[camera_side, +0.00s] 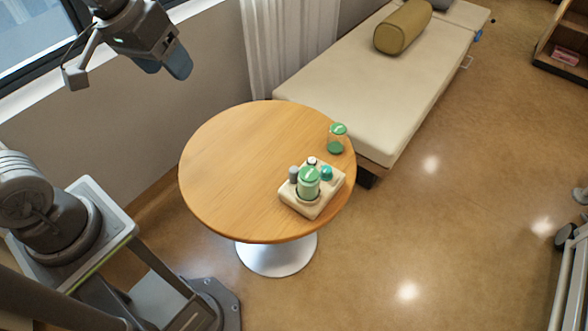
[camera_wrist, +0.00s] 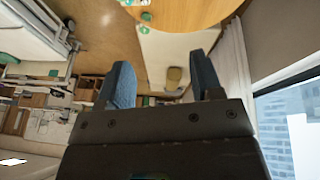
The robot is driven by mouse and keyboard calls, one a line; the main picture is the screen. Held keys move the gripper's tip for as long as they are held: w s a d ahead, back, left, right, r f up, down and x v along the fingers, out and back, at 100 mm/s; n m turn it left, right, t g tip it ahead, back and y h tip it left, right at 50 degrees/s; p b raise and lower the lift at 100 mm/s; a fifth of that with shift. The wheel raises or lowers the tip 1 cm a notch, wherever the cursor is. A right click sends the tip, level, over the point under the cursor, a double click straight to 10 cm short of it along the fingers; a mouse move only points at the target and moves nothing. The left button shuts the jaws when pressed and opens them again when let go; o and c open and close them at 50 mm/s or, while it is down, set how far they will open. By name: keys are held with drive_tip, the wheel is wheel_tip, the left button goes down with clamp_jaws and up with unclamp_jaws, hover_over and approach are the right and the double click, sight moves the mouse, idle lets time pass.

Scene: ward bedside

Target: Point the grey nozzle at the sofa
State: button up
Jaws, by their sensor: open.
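A cream block (camera_side: 322,204) stands on the round wooden table. It carries a green-topped container (camera_side: 309,187), a grey nozzle-like piece (camera_side: 293,174) at its left corner, a small dark piece with a white top (camera_side: 312,161) and a teal piece (camera_side: 327,173). Which way the grey piece points is too small to tell. The cream sofa or couch (camera_side: 385,85), with an olive bolster (camera_side: 403,27), lies behind the table; it also shows in the wrist view (camera_wrist: 180,55). My gripper (camera_side: 166,69) is open and empty, high up and left of the table, far from the block.
The round table (camera_side: 225,170) is clear on its left and middle. A separate green-lidded jar (camera_side: 337,138) stands near its right edge. A white curtain (camera_side: 290,45) and window wall are behind, near my gripper. A shelf (camera_side: 563,60) stands at far right.

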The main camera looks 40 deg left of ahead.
drive_tip(key=w+f+n, duration=0.1)
drive_tip(key=w, duration=0.2)
drive_tip(key=w+d+f+g, duration=0.1)
drive_tip(key=w, duration=0.2)
drive_tip(key=w+f+n+g, duration=0.1)
drive_tip(key=w, duration=0.2)
drive_tip(key=shift+d+f+n+h, duration=0.2)
drive_tip(key=shift+f+n+h, duration=0.1)
drive_tip(key=shift+h, duration=0.1)
drive_tip(key=shift+c, duration=0.2)
drive_tip(key=n+g+h, duration=0.2)
drive_tip(key=n+g, duration=0.2)
drive_tip(key=n, duration=0.3)
hover_over(293, 168)
drive_tip(key=w+a, duration=0.3)
drive_tip(key=a, duration=0.1)
wheel_tip(293, 168, down, 25)
drive_tip(key=x, duration=1.4)
drive_tip(key=shift+s+r, duration=0.15)
drive_tip(key=shift+s, duration=0.2)
